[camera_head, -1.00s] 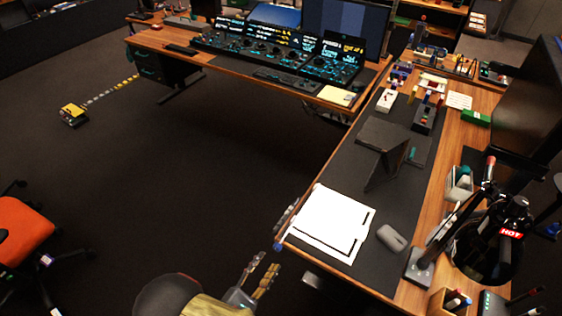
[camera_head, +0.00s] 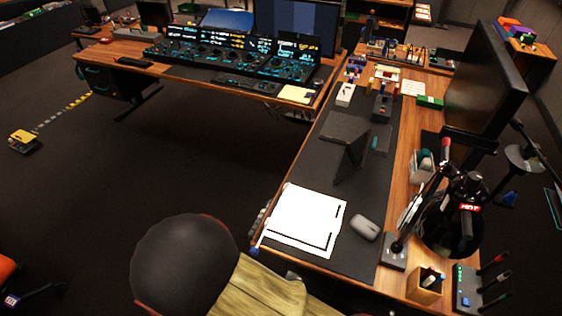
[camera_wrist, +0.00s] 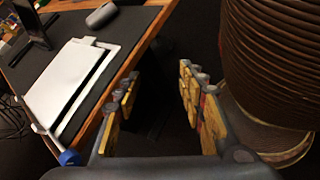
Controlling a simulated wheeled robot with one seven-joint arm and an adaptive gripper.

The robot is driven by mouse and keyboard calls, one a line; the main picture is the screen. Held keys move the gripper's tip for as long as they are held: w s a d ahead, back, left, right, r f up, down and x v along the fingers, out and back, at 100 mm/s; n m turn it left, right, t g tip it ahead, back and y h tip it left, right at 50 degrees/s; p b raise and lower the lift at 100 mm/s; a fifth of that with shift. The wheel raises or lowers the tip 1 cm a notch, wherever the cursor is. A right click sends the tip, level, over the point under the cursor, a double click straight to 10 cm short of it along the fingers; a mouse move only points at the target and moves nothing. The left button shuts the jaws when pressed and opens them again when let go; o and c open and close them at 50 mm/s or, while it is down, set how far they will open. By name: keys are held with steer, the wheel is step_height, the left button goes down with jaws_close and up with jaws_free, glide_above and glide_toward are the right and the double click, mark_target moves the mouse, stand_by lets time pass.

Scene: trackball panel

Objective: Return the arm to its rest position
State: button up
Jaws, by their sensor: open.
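My gripper (camera_wrist: 160,100) shows in the wrist view with its two yellow-padded fingers spread apart and nothing between them. It is beside the desk's edge, over the dark floor. In the head view my arm, with a dark rounded joint and a tan section, fills the bottom middle, and my gripper's fingers are not visible there. The control panel (camera_head: 235,60) with lit screens and knobs stands on the far desk, well away from my arm.
A grey mouse (camera_head: 365,228), a black lamp-like device (camera_head: 455,215) and a pen box (camera_head: 426,286) stand to the right. Open floor lies left.

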steer(key=w+d+r+m+g+y, duration=0.1)
steer(key=d+r+m+g+y, duration=0.15)
steer(key=r+m+y, duration=0.5)
steer(key=d+r+m+g+y, duration=0.1)
steer(key=d+r+m+y, duration=0.25)
steer(key=r, duration=0.75)
steer(key=d+r+m+t, duration=0.5)
steer(key=d+r, duration=0.6)
steer(key=r, duration=0.3)
steer(key=shift+w+d+r+m, duration=0.2)
steer(key=shift+d+r+m, duration=0.15)
steer(key=shift+m, duration=0.55)
